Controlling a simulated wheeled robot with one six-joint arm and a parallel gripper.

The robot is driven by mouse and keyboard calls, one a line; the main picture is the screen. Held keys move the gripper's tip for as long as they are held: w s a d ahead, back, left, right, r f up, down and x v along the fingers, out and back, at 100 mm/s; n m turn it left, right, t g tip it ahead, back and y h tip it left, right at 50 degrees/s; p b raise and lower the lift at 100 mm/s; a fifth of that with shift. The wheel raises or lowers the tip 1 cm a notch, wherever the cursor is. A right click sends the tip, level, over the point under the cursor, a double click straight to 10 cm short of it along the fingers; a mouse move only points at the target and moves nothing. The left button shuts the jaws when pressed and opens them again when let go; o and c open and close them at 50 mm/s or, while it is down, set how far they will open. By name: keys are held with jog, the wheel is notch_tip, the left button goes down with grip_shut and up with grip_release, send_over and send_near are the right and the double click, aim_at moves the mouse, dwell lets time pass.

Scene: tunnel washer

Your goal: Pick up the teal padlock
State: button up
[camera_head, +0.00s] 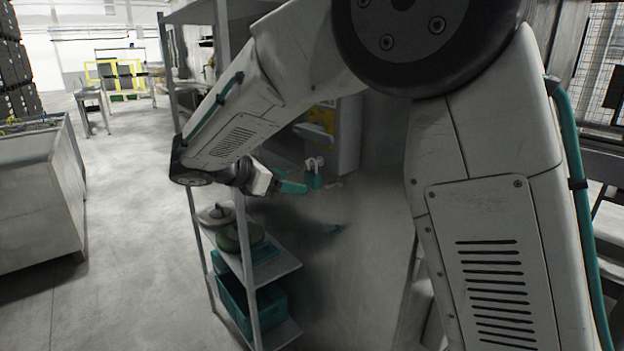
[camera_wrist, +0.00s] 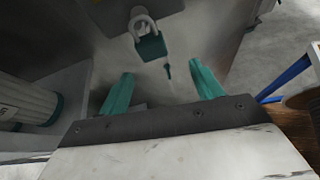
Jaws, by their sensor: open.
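The teal padlock (camera_wrist: 151,47) with a pale grey shackle shows near the top middle of the wrist view, beyond my fingertips. In the head view the padlock (camera_head: 313,180) is small, just right of my gripper (camera_head: 291,187). My gripper also shows in the wrist view (camera_wrist: 160,70), its two teal fingers spread apart with nothing between them. The padlock is against or in front of a grey surface; I cannot tell what supports it.
In the head view a shelf rack (camera_head: 262,272) with a teal bin (camera_head: 240,301) and a green object (camera_head: 238,237) stands below my gripper. Open floor (camera_head: 125,230) lies left.

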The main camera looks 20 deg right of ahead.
aim_at(309, 175)
jog(key=shift+n+h, duration=0.4)
jog(key=shift+n, duration=0.2)
jog(key=w+d, duration=0.1)
jog(key=d, duration=0.1)
jog(key=w+d, duration=0.1)
jog(key=d, duration=0.1)
jog(key=w+d+f, duration=0.1)
jog(key=d, duration=0.2)
jog(key=shift+d+f, duration=0.1)
jog(key=c, duration=1)
jog(key=shift+c, duration=0.6)
